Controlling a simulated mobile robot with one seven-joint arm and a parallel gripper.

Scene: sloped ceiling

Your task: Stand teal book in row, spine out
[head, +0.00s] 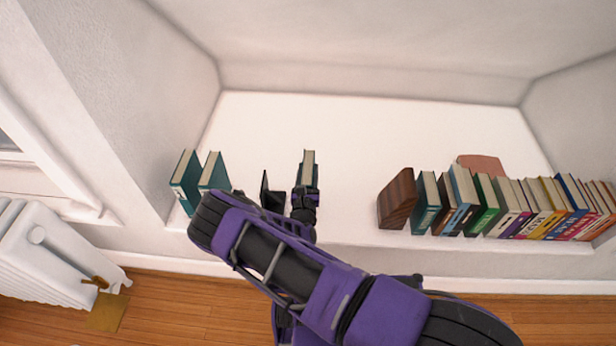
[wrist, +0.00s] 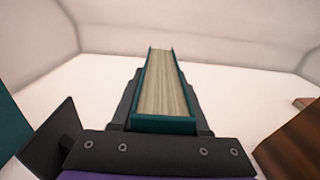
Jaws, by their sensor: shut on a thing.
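The teal book (head: 309,172) is upright between the fingers of my gripper (head: 306,188), which is shut on it. In the wrist view the book (wrist: 163,92) shows its cream page edges on top and a teal end towards me. Dark fingers press on both sides. Whether its bottom touches the white ledge cannot be told. Two other teal books (head: 187,172) stand at the ledge's left end. A row of books (head: 485,200) stands on the right, coloured spines facing out, with a brown wooden block (head: 397,198) at its left end.
A black upright plate (head: 268,193) stands just left of my gripper; it also shows in the wrist view (wrist: 52,145). A reddish rounded thing (head: 482,163) lies behind the right row. The white ledge (head: 350,135) is clear behind and right of the held book.

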